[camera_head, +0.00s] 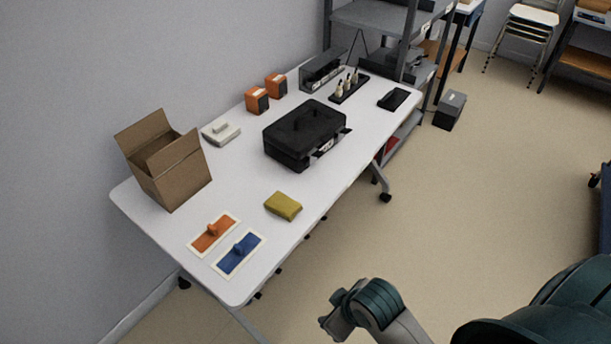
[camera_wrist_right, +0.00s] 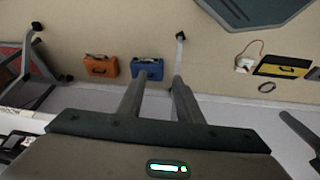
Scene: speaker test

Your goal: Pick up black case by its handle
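The black case (camera_head: 290,138) lies closed on the white table (camera_head: 165,222), near the middle of its length. A pale label and dark fittings show on its side facing the room; its handle is hard to make out. My right gripper (camera_head: 331,316) is off the table's front edge, low in the head view, well apart from the case. In the right wrist view its two fingers (camera_wrist_right: 158,85) stand apart with nothing between them. My left gripper is not in view.
An open cardboard box (camera_head: 180,178), a yellow pouch (camera_head: 283,206) and orange and blue (camera_head: 238,254) pads lie left and front of the case. A black tray of bottles (camera_head: 349,89) stands behind it. In the wrist view, orange (camera_wrist_right: 101,66) and blue (camera_wrist_right: 147,69) cases show.

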